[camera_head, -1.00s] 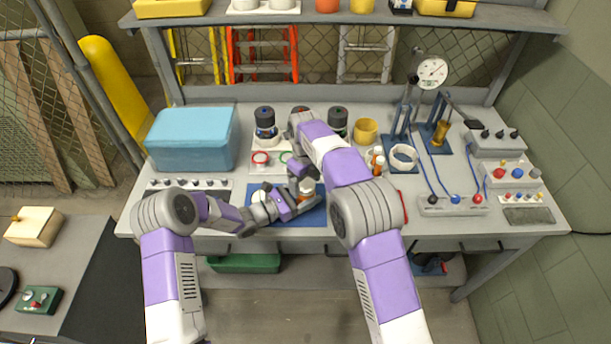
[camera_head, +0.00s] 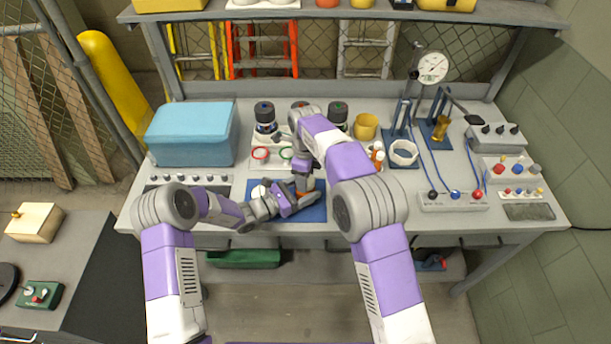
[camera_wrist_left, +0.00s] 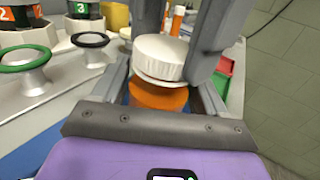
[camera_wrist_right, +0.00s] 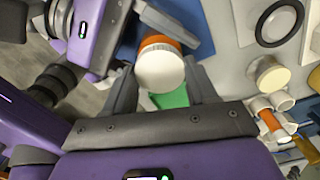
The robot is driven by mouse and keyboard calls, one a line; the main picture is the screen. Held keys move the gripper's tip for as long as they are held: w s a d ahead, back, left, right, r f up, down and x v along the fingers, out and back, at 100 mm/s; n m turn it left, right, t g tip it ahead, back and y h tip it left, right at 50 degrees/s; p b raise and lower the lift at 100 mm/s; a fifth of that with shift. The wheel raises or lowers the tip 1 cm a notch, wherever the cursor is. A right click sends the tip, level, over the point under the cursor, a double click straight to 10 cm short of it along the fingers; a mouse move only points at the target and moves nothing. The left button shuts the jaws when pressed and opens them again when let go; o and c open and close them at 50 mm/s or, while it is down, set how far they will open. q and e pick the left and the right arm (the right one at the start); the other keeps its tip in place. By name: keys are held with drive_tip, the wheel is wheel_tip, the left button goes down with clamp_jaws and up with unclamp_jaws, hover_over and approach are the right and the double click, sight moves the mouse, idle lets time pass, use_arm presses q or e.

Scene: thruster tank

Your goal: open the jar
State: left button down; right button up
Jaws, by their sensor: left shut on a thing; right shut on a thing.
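The jar has an orange body (camera_wrist_left: 158,97) and a ribbed white lid (camera_wrist_left: 163,56), and stands upright over the blue mat (camera_head: 318,214) in the head view. My left gripper (camera_head: 303,201) is shut on the orange body from the side. My right gripper (camera_head: 304,184) points down from above, shut on the white lid, with a finger on either side of it. The lid's top shows between the right fingers in the right wrist view (camera_wrist_right: 160,69). The lid sits on the body. In the head view the grippers mostly hide the jar.
A blue box (camera_head: 192,135) stands at the back left. Behind the jar are red and green ring-topped pieces and dark-capped bottles (camera_head: 265,117).

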drive_tip(key=n, duration=1.9)
drive_tip(key=shift+n, duration=0.4)
drive_tip(key=n, duration=0.7)
drive_tip(key=shift+n, duration=0.4)
drive_tip(key=n, duration=0.5)
drive_tip(key=shift+r+n, duration=0.1)
drive_tip(key=shift+n, duration=0.3)
drive_tip(key=n, duration=0.9)
drive_tip(key=shift+n, duration=0.4)
drive_tip(key=n, duration=0.5)
drive_tip(key=shift+r, duration=0.2)
